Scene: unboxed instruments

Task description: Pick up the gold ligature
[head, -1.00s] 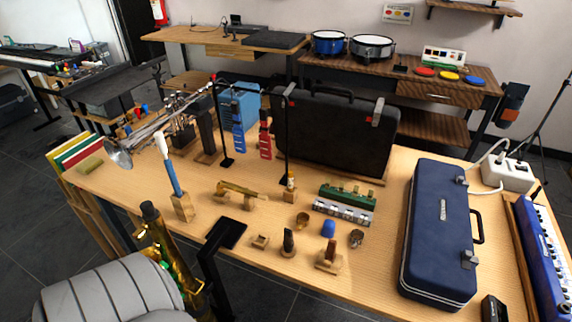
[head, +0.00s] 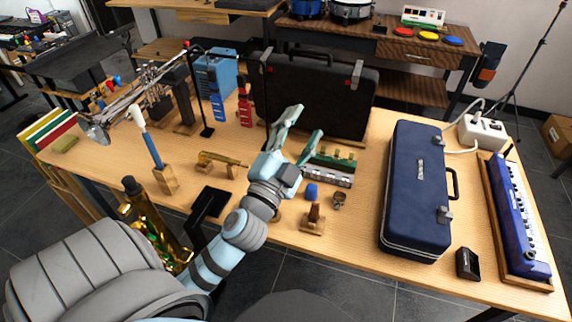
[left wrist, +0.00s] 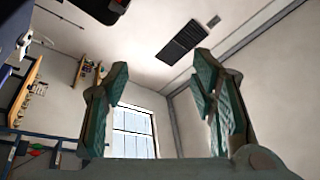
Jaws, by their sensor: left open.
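My left gripper (head: 309,121) is open and empty, raised above the middle of the table with its fingers pointing up and away. In the left wrist view its two green fingers (left wrist: 160,68) are spread apart, with wall, window and ceiling behind them. A small ring-shaped ligature (head: 339,200) stands on the table to the right of a blue cap (head: 311,191); its exact colour is hard to tell. The more golden ring seen earlier, left of the blue cap, is hidden behind my left arm. No ligature shows in the left wrist view. My right gripper is not in view.
A wooden stand (head: 313,221) is in front of the blue cap. A green-and-white device (head: 330,170) lies behind it. A navy case (head: 412,192) fills the right side, and a black case (head: 318,92) stands at the back. A black pad (head: 209,203) lies left.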

